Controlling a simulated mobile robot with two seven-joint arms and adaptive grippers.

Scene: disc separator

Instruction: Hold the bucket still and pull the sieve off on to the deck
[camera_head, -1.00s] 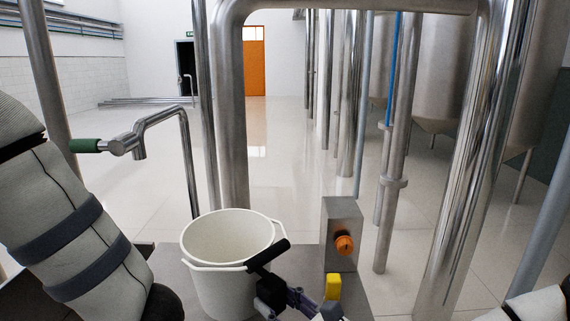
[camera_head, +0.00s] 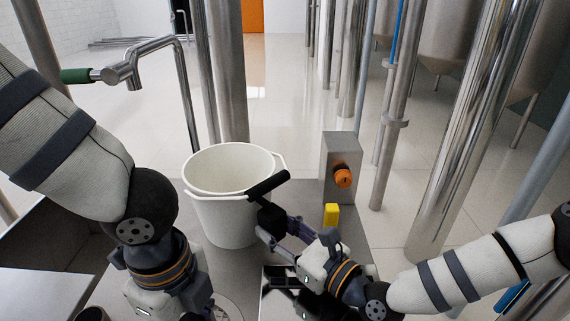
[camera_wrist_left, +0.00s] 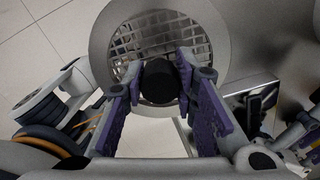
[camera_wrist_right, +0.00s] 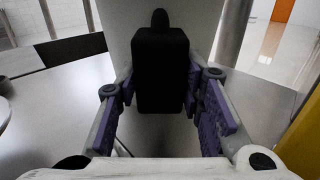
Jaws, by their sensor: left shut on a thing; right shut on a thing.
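The white bucket (camera_head: 225,215) stands upright on the steel deck (camera_head: 210,262) and looks empty in the part I see. My right gripper (camera_head: 270,222) is at its right side, shut on the black bucket handle (camera_head: 268,184); the handle (camera_wrist_right: 160,65) also sits between the purple fingers in the right wrist view. My left gripper (camera_wrist_left: 158,72) is shut on a black knob-like grip (camera_wrist_left: 158,88). Beyond that grip is the round metal sieve (camera_wrist_left: 128,42) with its grid. In the head view the left wrist hides most of the sieve, and the left fingertips do not show.
A steel box with an orange knob (camera_head: 343,177) and a yellow block (camera_head: 331,214) stand right of the bucket. A bent pipe with a green handle (camera_head: 75,75) rises at left. Thick steel posts stand behind the deck.

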